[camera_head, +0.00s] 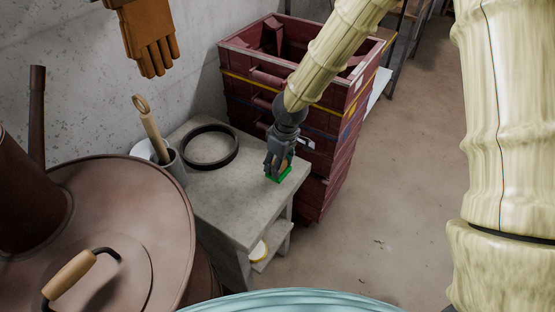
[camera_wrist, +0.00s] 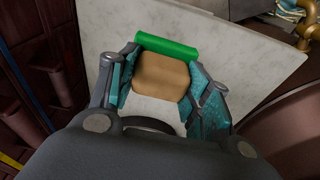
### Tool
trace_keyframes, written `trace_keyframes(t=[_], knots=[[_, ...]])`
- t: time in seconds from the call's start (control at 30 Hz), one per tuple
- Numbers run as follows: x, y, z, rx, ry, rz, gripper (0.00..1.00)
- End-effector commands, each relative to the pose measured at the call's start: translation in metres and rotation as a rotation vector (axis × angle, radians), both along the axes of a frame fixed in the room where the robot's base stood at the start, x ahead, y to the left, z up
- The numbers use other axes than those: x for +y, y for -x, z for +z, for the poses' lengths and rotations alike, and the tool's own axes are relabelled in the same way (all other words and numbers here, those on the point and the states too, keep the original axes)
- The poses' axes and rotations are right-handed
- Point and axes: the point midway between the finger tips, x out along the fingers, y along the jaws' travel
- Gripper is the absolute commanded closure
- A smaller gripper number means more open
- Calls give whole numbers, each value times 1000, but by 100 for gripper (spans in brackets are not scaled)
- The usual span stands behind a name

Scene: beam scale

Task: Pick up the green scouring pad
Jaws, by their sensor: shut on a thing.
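The green scouring pad (camera_head: 284,176) is at the right-hand part of the small grey table's top. In the wrist view the pad (camera_wrist: 166,46) shows a bright green layer along one edge and a tan, sponge-like face. My gripper (camera_head: 279,164) reaches down to it from above. In the wrist view its fingers (camera_wrist: 158,82) stand on either side of the tan part and close on it. The fingers hide parts of the pad's sides. I cannot tell whether the pad still touches the tabletop.
The grey table (camera_head: 222,205) also carries a dark ring (camera_head: 211,165) and a grey cup (camera_head: 172,167) with a wooden-handled tool. Stacked dark red crates (camera_head: 335,160) stand right behind the table. A brown rounded vessel (camera_head: 150,215) is at the left. Floor at the right is open.

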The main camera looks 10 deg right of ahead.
Motion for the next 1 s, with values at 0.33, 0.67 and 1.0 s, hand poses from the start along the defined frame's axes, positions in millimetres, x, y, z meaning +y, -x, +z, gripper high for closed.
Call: trace_keyframes(t=[0.33,0.67,1.0], knots=[[7,71,4,0,3,1,80],[12,110,10,-1,1,1,80],[13,116,11,0,0,-1,80]])
